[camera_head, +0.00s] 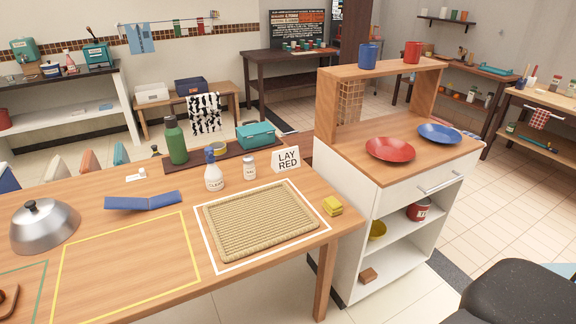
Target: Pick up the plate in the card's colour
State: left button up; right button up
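A white card (287,159) reading "LAY RED" stands at the back right of the wooden table. A red plate (390,149) lies on the wooden top of the white cabinet (372,205), right of the table. A blue plate (440,133) lies beside it, farther right and slightly farther back. Both plates look empty. Neither of my grippers is in view.
A woven mat (262,220) lies inside a white outline on the table (135,278), with a yellow sponge (332,206) to its right. A raised shelf (385,68) with a blue mug (368,56) and a red mug (412,52) stands behind the plates.

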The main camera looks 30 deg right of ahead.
aim_at(388, 149)
jog(key=z, duration=1.75)
